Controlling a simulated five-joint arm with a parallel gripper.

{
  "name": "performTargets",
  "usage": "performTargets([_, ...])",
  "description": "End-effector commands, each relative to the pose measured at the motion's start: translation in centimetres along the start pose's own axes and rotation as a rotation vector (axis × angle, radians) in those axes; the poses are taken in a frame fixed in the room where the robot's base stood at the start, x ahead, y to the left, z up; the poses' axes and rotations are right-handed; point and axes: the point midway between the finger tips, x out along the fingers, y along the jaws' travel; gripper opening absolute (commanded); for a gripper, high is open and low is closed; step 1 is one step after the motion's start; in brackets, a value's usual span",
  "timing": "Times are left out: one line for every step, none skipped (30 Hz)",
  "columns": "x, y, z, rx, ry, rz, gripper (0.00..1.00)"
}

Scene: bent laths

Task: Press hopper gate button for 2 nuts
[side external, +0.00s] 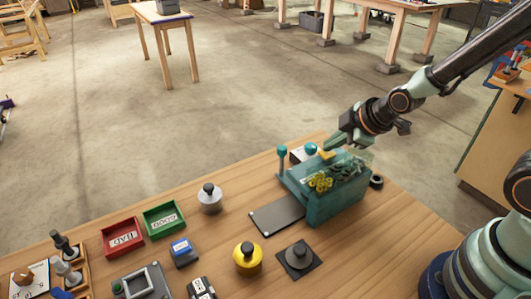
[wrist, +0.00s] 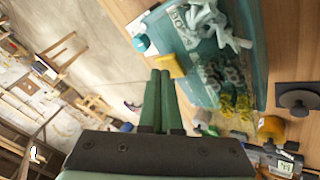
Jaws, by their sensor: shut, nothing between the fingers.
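The teal hopper (side external: 322,207) stands at the table's back right, with a clear cover and several compartments. Yellow nuts (side external: 320,182) fill one compartment and dark pieces another; the wrist view also shows pale grey pieces (wrist: 205,22). A yellow tab (side external: 325,154) is at the hopper's back edge, and shows in the wrist view (wrist: 170,66). A teal knob (side external: 311,148) is beside it. Which part is the gate button I cannot tell. My gripper (side external: 335,145) is shut and empty, its fingertips (wrist: 161,73) close to the yellow tab; contact is unclear.
A dark flat plate (side external: 277,215) lies before the hopper. A teal ball-topped post (side external: 282,152) stands at its left. A red bin (side external: 122,237), green bin (side external: 164,219), grey knobbed weight (side external: 210,198) and yellow knobbed weight (side external: 247,259) stand to the left and front.

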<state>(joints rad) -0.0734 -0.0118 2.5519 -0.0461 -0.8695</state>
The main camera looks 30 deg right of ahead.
Motion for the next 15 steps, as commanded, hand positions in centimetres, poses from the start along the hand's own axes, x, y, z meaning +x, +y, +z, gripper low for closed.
performTargets([0.06, -0.07, 0.06, 0.0, -0.001, -0.001, 0.0])
performTargets([0.09, -0.09, 0.08, 0.0, -0.001, -0.001, 0.0])
performTargets([0.13, -0.12, 0.1, 0.0, -0.001, -0.002, 0.0])
performTargets([0.16, -0.14, 0.12, 0.0, -0.002, -0.002, 0.0])
performTargets([0.18, -0.15, 0.13, 0.0, -0.002, -0.002, 0.0])
performTargets([0.22, -0.17, 0.15, 0.0, -0.002, -0.002, 0.0])
performTargets([0.24, -0.19, 0.16, 0.0, -0.001, -0.002, 0.0])
performTargets([0.27, -0.2, 0.17, 0.0, -0.001, -0.002, 0.0])
performTargets([0.3, -0.22, 0.19, 0.0, -0.001, -0.001, 0.0])
performTargets([0.32, -0.23, 0.2, 0.0, -0.001, -0.001, 0.0])
performTargets([0.35, -0.24, 0.21, 0.0, -0.001, -0.001, 0.0])
performTargets([0.38, -0.26, 0.23, 0.0, -0.001, -0.001, 0.0])
performTargets([0.4, -0.28, 0.24, 0.0, -0.001, -0.001, 0.0])
performTargets([0.39, -0.26, 0.23, 0.0, -0.001, -0.001, 0.0])
performTargets([0.38, -0.26, 0.22, 0.0, -0.001, -0.001, 0.0])
